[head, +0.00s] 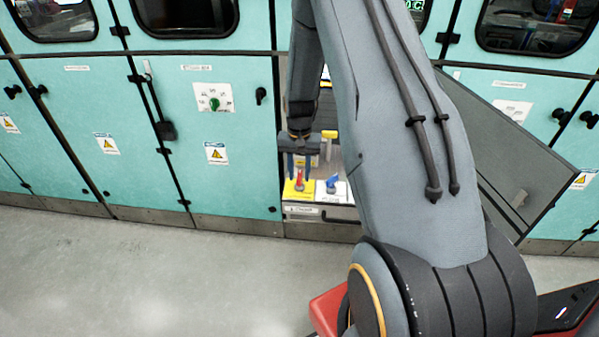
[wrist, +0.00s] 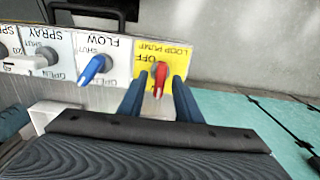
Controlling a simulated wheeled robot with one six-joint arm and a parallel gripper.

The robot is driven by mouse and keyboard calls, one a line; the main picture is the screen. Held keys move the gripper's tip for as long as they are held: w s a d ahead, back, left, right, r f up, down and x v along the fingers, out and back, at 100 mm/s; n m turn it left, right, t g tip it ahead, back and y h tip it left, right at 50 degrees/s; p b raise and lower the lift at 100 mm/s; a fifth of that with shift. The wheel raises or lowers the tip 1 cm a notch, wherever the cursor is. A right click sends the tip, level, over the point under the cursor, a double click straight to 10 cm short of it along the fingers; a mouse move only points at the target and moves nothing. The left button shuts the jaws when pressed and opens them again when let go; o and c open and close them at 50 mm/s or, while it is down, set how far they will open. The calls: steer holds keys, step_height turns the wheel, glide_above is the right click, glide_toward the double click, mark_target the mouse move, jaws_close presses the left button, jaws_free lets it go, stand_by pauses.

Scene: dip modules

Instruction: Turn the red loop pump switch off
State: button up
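The red loop pump switch (head: 299,182) is a red lever on a yellow plate (head: 291,196) in an open cabinet bay. In the head view its handle points up. The wrist view shows the scene upside down; there the red lever (wrist: 159,82) points down, and the yellow plate (wrist: 179,59) reads "LOOP PUMP" and "OFF". My gripper (head: 299,168) is in front of the plate. In the wrist view my gripper (wrist: 160,77) is open, with one blue finger on each side of the red lever and a visible gap at each side.
A blue FLOW lever (wrist: 92,69) sits beside the yellow plate, and a white SPRAY lever (wrist: 25,63) sits beyond it. An opened grey door panel (head: 500,150) stands to the right of the bay. Closed teal cabinet doors (head: 235,130) lie left. The floor (head: 150,270) in front is clear.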

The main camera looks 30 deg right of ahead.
jaws_close()
